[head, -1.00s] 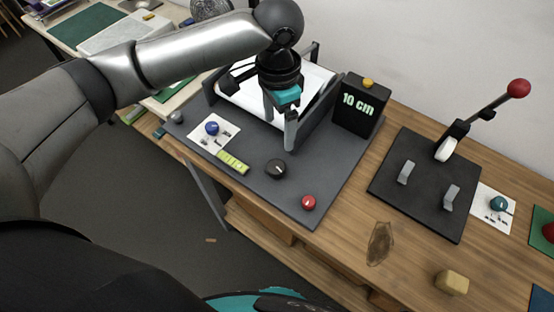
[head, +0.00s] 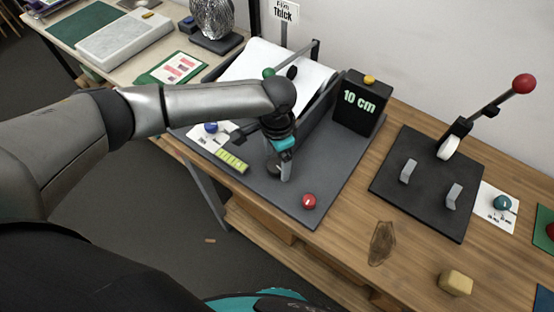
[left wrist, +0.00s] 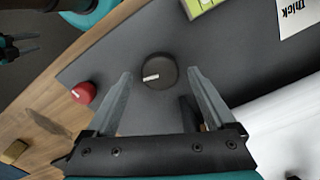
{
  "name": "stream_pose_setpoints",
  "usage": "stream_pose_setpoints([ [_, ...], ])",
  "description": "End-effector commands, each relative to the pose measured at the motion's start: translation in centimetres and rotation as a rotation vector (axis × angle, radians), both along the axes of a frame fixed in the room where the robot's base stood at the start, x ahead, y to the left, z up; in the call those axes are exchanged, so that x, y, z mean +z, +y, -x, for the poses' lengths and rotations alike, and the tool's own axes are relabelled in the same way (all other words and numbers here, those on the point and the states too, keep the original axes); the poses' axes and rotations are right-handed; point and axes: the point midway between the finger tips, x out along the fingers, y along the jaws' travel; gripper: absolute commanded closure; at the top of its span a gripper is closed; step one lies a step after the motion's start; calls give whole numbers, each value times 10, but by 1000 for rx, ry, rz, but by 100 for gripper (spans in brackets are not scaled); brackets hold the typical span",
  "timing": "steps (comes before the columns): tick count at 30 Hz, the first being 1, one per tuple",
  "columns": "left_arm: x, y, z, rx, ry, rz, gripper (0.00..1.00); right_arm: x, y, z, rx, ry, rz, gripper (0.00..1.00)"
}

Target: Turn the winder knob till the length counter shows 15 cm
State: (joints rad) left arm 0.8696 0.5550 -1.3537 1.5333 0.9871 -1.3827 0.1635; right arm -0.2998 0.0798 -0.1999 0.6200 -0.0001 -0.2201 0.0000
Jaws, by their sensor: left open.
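The length counter (head: 357,104) is a dark box with a yellow button on top and reads "10 cm" in the head view. The winder knob is a round dark knob with a white mark; in the left wrist view the knob (left wrist: 158,71) lies ahead, between the lines of my two fingers. In the head view my left gripper (head: 280,175) mostly hides the knob. My left gripper (left wrist: 160,95) is open and empty, its fingers spread to either side of the knob, pointing down at it. I cannot tell how far above it the tips are. My right gripper (left wrist: 22,46) shows at the upper left of the wrist view, its fingers apart.
A red knob (head: 309,201) stands at the dark base's front corner. A yellow-green scale (head: 232,162) and a blue knob (head: 211,127) lie to the left. A white film roll (head: 262,68) is behind. A lever press (head: 425,185) stands right.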

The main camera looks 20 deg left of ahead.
Motion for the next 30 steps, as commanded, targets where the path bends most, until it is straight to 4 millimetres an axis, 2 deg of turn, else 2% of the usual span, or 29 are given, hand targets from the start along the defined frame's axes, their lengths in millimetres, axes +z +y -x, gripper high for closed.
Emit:
stream_pose_setpoints([
  [11, -6, 0, 0, -1, -1, 0, 12, 0, 0, 0, 0, 0, 0, 50],
  [30, -5, 0, 0, -1, -1, 1, 84, 0, 0, 0, 0, 0, 0, 50],
])
